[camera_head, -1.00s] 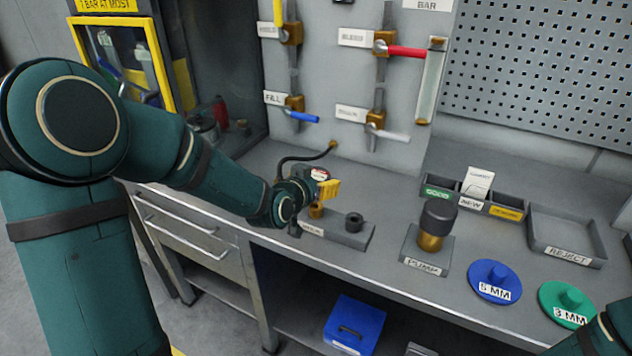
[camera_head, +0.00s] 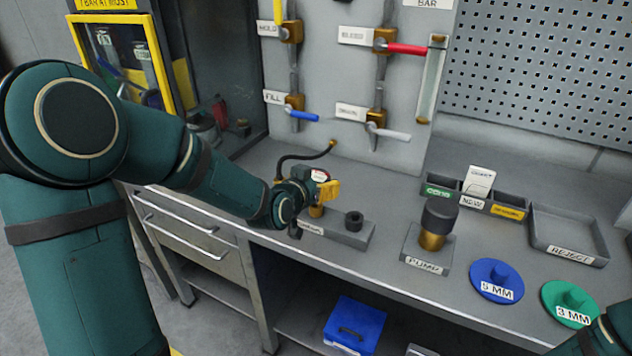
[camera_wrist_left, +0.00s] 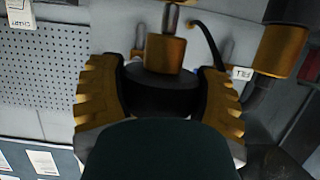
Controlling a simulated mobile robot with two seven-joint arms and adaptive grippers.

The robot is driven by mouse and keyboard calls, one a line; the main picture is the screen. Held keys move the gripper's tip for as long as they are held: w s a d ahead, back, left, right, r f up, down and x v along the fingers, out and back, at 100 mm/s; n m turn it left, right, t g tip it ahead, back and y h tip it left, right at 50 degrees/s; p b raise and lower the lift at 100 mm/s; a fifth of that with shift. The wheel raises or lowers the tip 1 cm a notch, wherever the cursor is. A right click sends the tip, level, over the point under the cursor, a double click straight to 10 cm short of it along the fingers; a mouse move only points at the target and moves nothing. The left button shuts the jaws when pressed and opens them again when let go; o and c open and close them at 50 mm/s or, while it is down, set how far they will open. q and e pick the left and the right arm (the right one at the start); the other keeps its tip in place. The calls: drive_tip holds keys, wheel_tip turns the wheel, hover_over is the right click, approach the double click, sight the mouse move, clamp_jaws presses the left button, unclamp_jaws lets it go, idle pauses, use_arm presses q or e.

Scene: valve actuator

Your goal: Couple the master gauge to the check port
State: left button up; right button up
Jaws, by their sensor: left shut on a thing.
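My left gripper (camera_head: 326,190) is shut on the master gauge (camera_head: 320,175), a small round gauge with a white and red face. In the left wrist view, the yellow fingers of the left gripper (camera_wrist_left: 160,105) flank the gauge's dark round body (camera_wrist_left: 160,92). A brass fitting (camera_wrist_left: 165,53) shows against that body. In the head view, a brass piece (camera_head: 316,211) is directly under the gauge, at the left end of a grey block (camera_head: 345,234) on the bench. I cannot tell whether gauge and port are joined. My right gripper is outside the views.
A black knob (camera_head: 353,220) stands on the block's right end. A dark hose (camera_head: 305,157) curves behind the gauge. The pump (camera_head: 433,228), blue disc (camera_head: 495,280), green disc (camera_head: 570,302) and reject tray (camera_head: 568,236) are to the right. Valve handles line the back panel.

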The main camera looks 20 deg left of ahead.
use_arm(q)
drive_tip(key=shift+f, duration=1.2)
drive_tip(key=o, duration=1.3)
drive_tip(key=v, duration=0.7)
drive_tip(key=shift+s, duration=0.3)
drive_tip(key=shift+r, duration=0.1)
